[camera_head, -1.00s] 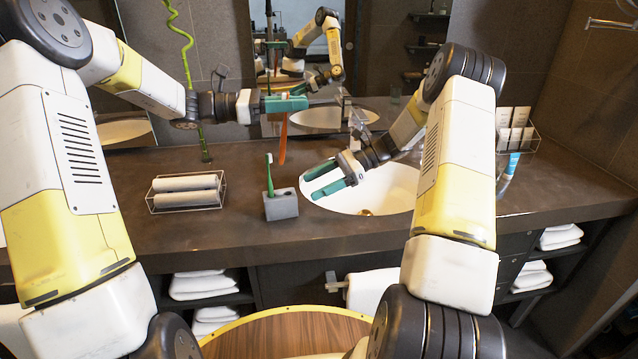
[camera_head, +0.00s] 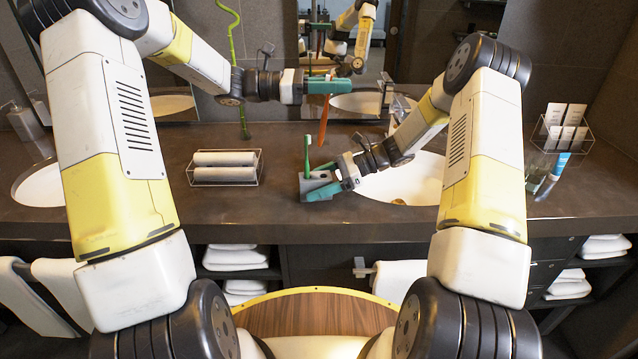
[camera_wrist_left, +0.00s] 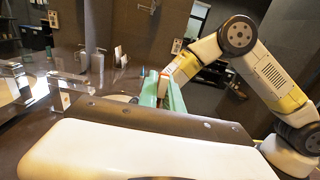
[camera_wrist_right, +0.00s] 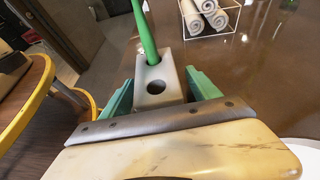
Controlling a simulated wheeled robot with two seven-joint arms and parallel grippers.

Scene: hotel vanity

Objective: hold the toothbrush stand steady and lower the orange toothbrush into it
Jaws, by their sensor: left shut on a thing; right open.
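The grey toothbrush stand (camera_head: 318,178) is on the counter with a green toothbrush (camera_head: 308,155) upright in it. In the right wrist view the stand (camera_wrist_right: 158,80) has an empty round hole in front of the green brush (camera_wrist_right: 145,30). My right gripper (camera_head: 322,187) is open, its green fingers on either side of the stand; I cannot tell whether they touch it. My left gripper (camera_head: 332,85) is shut on the orange toothbrush (camera_head: 324,118), which hangs nearly upright, slightly tilted, above and behind the stand. A bit of orange shows between the left fingers (camera_wrist_left: 168,92) in the left wrist view.
A wire rack of rolled towels (camera_head: 224,168) stands left of the stand. The sink basin (camera_head: 415,185) is right of it, under my right arm. The faucet (camera_head: 400,105) and mirror are behind. A card rack (camera_head: 565,133) is at the far right.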

